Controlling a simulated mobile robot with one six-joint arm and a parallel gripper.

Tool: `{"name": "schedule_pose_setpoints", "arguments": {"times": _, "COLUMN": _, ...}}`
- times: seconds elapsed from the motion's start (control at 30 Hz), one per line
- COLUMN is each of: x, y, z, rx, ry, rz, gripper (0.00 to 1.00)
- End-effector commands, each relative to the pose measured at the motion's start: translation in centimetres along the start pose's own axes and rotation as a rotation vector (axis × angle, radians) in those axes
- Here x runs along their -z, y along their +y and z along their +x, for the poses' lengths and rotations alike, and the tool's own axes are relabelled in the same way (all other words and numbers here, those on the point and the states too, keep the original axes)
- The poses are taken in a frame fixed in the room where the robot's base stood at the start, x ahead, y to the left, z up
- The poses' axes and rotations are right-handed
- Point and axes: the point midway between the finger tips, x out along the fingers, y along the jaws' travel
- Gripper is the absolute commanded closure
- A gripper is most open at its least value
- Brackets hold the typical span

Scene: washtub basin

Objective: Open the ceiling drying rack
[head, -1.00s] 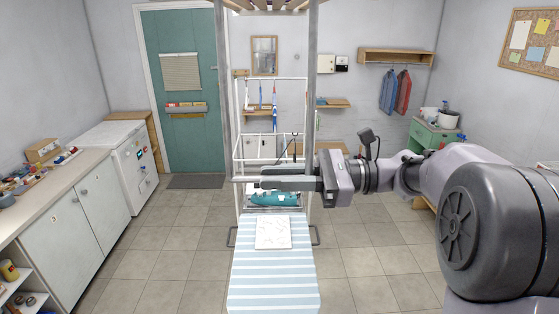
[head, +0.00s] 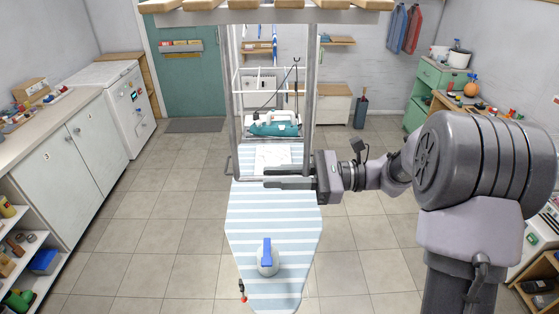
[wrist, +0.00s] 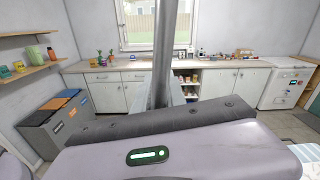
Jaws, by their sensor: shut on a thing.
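The ceiling drying rack shows at the top of the head view as a light wooden slatted part (head: 265,17) on a grey crosspiece. Two grey metal poles (head: 310,85) hang down from it, joined by a bar at the bottom (head: 245,181). My gripper (head: 268,179) reaches in from the right at that lower bar, above the ironing board. Its fingers are shut on the bar; the exact contact is hard to see. In the wrist view a grey pole (wrist: 165,50) rises just beyond my gripper's housing.
A striped ironing board (head: 270,215) with an iron (head: 267,258) lies below my gripper. A white wire rack and a teal object (head: 275,129) stand behind. A cabinet counter (head: 80,150) lines the left; shelves and a green cabinet (head: 440,80) stand right.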

Motion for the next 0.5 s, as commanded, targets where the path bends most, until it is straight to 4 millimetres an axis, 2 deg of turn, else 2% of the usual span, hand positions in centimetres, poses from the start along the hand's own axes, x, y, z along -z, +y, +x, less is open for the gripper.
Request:
{"name": "schedule_pose_setpoints", "arguments": {"times": 0.03, "x": 2.2, "y": 0.6, "z": 0.1, "rx": -0.004, "ry": 0.001, "rz": 0.005, "gripper": 1.00}}
{"name": "schedule_pose_setpoints", "arguments": {"times": 0.2, "x": 6.4, "y": 1.4, "z": 0.1, "rx": -0.004, "ry": 0.001, "rz": 0.005, "gripper": 1.00}}
{"name": "schedule_pose_setpoints", "arguments": {"times": 0.5, "x": 11.6, "y": 2.5, "z": 0.1, "rx": -0.004, "ry": 0.000, "rz": 0.004, "gripper": 1.00}}
